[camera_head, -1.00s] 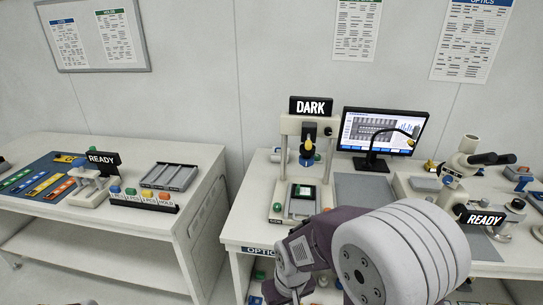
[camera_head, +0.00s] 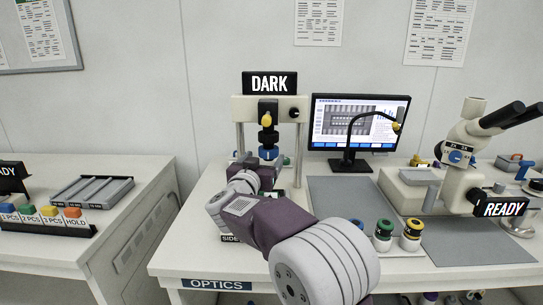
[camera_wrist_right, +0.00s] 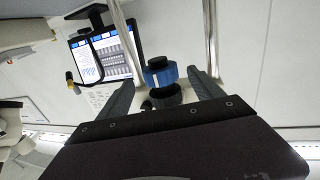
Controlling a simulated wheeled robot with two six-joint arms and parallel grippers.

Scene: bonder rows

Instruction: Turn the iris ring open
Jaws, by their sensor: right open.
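The optics stand (camera_head: 241,140) carries a DARK sign (camera_head: 270,83) on top. Below the sign hangs a column with a yellow part and a blue ring (camera_head: 268,153), which I take for the iris ring. In the right wrist view the blue ring (camera_wrist_right: 161,75) has a black knob and sits between the fingers, apart from both. My right gripper (camera_wrist_right: 160,78) is open around it. In the head view my right arm reaches up to the stand, and its wrist hides the stand's lower part. My left gripper is out of view.
A monitor (camera_head: 359,122) with a bent lamp stands right of the stand. A microscope (camera_head: 467,150) with a READY sign (camera_head: 500,208) is further right. Small capped jars (camera_head: 383,236) stand on the front of the bench. A grey mat (camera_head: 345,194) is mostly clear.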

